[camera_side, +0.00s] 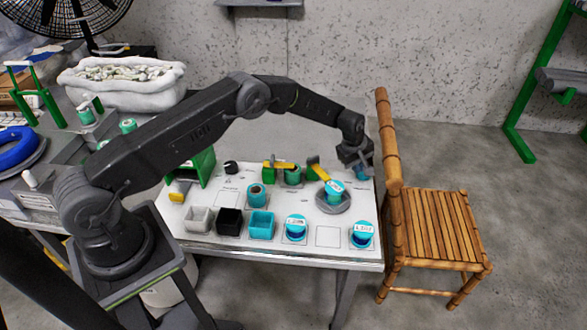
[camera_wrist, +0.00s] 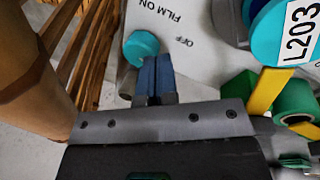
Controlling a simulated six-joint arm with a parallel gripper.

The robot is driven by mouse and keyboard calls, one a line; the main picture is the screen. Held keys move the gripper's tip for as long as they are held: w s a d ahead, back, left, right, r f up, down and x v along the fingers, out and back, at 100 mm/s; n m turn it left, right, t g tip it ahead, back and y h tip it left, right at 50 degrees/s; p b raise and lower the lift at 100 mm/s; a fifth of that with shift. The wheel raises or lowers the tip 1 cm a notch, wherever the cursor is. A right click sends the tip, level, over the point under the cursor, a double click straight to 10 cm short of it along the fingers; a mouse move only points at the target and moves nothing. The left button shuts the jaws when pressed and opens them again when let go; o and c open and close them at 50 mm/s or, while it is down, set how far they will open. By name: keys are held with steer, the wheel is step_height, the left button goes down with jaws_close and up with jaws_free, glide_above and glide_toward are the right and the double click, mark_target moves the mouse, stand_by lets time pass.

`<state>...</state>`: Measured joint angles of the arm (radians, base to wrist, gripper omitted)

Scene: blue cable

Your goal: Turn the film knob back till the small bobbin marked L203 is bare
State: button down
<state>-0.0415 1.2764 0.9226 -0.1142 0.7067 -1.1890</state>
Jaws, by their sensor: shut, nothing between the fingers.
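The film knob (camera_wrist: 141,46) is a round teal cap beside the printed words FILM ON and OFF in the wrist view. In the side view it shows partly under my gripper (camera_side: 362,168) at the right end of the white board. My gripper is shut and empty, its fingertips (camera_wrist: 155,62) close beside the knob; I cannot tell whether they touch. The small bobbin marked L203 (camera_wrist: 288,28) is teal with a white label, at the upper right of the wrist view. In the side view this bobbin (camera_side: 334,187) sits on a grey round plate (camera_side: 333,203). Its winding is hard to see.
Two labelled blue bobbins (camera_side: 296,228) (camera_side: 361,236) stand along the board's front edge, with an empty marked square between. Open boxes (camera_side: 262,225) stand to their left. Yellow arms and green rolls (camera_side: 293,175) are left of the knob. A bamboo chair (camera_side: 393,150) stands close right.

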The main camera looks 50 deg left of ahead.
steer(key=shift+r, duration=1.3)
steer(key=c, duration=1.8)
jaws_free()
steer(key=shift+c, duration=0.2)
